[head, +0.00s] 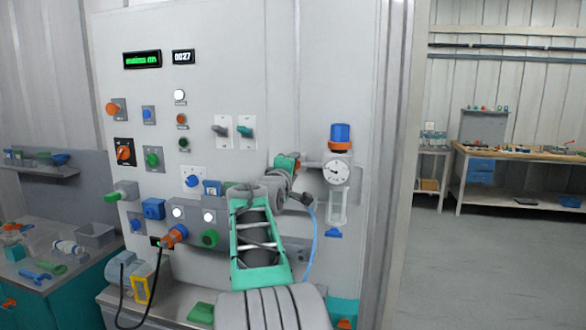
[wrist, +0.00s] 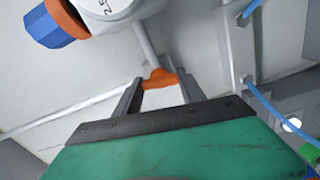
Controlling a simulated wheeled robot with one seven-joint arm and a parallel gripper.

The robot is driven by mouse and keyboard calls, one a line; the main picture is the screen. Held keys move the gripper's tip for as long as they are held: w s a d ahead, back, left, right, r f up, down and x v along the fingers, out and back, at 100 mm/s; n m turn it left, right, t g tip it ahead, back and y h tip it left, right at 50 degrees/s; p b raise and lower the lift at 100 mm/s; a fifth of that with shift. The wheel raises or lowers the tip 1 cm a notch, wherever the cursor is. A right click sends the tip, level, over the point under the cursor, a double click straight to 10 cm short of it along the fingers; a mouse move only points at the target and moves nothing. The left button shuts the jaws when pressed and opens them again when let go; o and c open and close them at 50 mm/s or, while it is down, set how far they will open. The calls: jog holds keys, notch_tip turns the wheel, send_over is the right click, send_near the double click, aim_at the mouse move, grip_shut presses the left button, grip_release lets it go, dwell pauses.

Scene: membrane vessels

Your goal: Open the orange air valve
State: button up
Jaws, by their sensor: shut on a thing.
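The orange air valve (wrist: 160,78) shows in the wrist view as a small orange handle on a thin pale pipe. My gripper (wrist: 158,88) has its two dark fingers on either side of the handle and is shut on it. In the head view my gripper (head: 298,164) reaches the panel just left of the pressure gauge (head: 336,172). There the arm and gripper hide most of the valve. The blue-and-orange regulator knob (head: 340,136) sits above the gauge; it also shows at the upper left of the wrist view (wrist: 56,22).
A blue air hose (head: 312,240) hangs close to the right of my arm; it also runs along the right of the wrist view (wrist: 268,105). Several knobs and buttons, a green-lit display (head: 142,59) and a black cable (head: 155,285) lie to the left.

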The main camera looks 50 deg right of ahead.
jog(key=o, duration=1.4)
jog(key=shift+c, duration=0.2)
jog(key=b+v, duration=0.2)
jog(key=v, duration=0.5)
jog(key=shift+s+a+b, duration=0.2)
jog(key=shift+a+b, duration=0.15)
jog(key=shift+a, duration=0.05)
